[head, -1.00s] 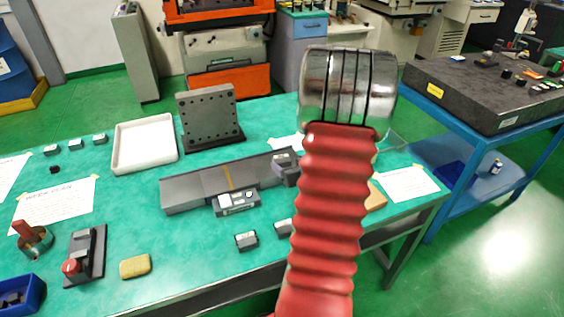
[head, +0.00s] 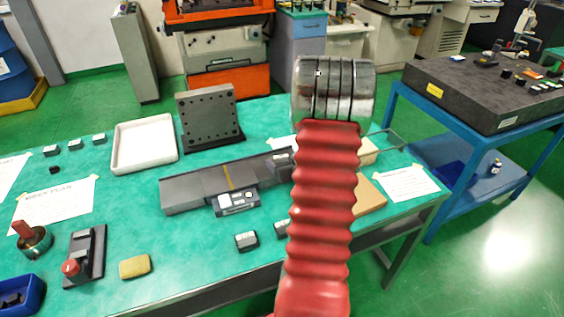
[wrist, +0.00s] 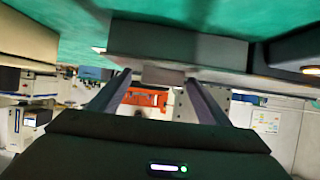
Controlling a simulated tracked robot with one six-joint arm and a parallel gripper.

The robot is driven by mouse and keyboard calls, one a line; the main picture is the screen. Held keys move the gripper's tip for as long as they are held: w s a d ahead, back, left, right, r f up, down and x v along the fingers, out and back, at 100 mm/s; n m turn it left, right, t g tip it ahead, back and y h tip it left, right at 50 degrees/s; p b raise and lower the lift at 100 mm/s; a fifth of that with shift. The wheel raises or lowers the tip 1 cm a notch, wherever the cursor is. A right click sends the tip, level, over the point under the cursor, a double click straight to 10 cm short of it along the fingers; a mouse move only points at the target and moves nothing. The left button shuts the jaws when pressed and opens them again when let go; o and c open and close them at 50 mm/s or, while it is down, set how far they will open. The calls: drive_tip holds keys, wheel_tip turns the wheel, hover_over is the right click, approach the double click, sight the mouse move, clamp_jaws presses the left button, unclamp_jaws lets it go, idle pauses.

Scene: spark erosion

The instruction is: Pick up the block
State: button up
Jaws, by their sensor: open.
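My gripper (wrist: 157,82) shows in the wrist view, its two fingers apart and nothing clearly held. A small grey block-like shape (wrist: 163,76) shows between the fingertips, against a long dark grey body (wrist: 180,45); whether they touch it I cannot tell. In the head view, my red-sleeved arm hides the gripper. Small dark blocks lie on the green table: one (head: 246,239) at the front and another (head: 281,229) partly hidden by my arm. Several more (head: 75,144) stand at the back left. Which one is the task's block I cannot tell.
A dark grey long vise (head: 190,190) lies mid-table, with an upright drilled plate (head: 208,115) and a white tray (head: 117,160) behind. A tan block (head: 369,197) stands right of my arm. A yellow pad (head: 134,267) and a blue bin (head: 35,300) are front left.

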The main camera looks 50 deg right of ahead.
sight(284, 162)
idle(0.3)
drive_tip(key=c, duration=1.8)
drive_tip(key=shift+r, duration=0.1)
wheel_tip(284, 162, up, 10)
idle(0.4)
